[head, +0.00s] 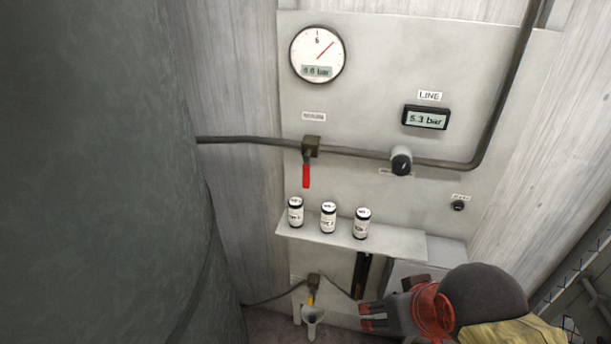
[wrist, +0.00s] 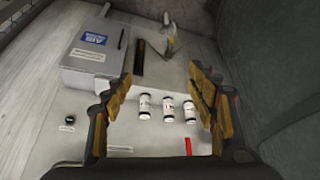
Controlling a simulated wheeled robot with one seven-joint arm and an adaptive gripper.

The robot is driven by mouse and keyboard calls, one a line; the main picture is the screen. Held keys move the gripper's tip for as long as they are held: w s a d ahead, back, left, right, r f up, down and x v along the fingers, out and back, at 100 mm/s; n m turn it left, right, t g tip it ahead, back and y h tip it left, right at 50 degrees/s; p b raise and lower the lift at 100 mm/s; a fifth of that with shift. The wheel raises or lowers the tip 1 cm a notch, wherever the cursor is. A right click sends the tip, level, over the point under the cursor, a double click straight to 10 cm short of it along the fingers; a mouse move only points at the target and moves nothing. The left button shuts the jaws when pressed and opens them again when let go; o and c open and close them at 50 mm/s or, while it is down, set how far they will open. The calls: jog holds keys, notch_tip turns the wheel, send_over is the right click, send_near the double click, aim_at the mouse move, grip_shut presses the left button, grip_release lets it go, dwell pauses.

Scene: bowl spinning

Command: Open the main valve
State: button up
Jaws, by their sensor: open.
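A valve with a red lever (head: 306,175) sits on the grey pipe at the panel's middle left. Its lever hangs straight down, across the pipe. The label above it is too small to read. In the wrist view, which looks upside down, the red lever (wrist: 188,146) shows at the bottom, right of centre. A second valve with a yellow lever (head: 311,296) sits low, above a funnel. My gripper (head: 371,318) is low in front of the panel, right of the yellow valve and well below the red lever. Its jaws (wrist: 162,85) are open and empty.
Three small canisters (head: 328,217) stand on a shelf (head: 400,241) between my gripper and the red lever. A round gauge (head: 317,54), a display reading 5.3 bar (head: 426,117) and a knob (head: 401,161) are on the panel. A large dark tank (head: 90,170) fills the left.

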jog(key=a+f, duration=0.1)
jog(key=a+f+g, duration=0.1)
jog(key=f, duration=0.1)
jog(key=w+a+f+n+g+p, duration=0.1)
jog(key=a, duration=0.1)
jog(key=shift+f, duration=0.15)
jog(key=shift+c, duration=1.2)
jog(key=w+a+f, duration=0.1)
jog(key=w+a, duration=0.1)
jog(key=a, duration=0.1)
jog(key=w+a+f+y, duration=0.1)
jog(key=w+a+f, duration=0.1)
jog(key=a, duration=0.1)
jog(key=w+a+f+n+y+p, duration=0.1)
jog(key=w+a+f, duration=0.1)
jog(key=a, duration=0.2)
jog(key=shift+w+g, duration=0.3)
jog(key=shift+g, duration=0.1)
jog(key=c, duration=0.3)
jog(key=w+a+f+m+t+y+p, duration=0.15)
jog(key=w+a+f+t, duration=0.35)
jog(key=w+a, duration=0.8)
jog(key=m+t+h, duration=0.5)
jog(key=t+h, duration=0.4)
jog(key=t, duration=0.1)
send_near(306, 174)
jog(key=w, duration=0.3)
jog(key=x, duration=0.8)
jog(key=shift+s+d, duration=0.2)
jog(key=shift+d, duration=0.2)
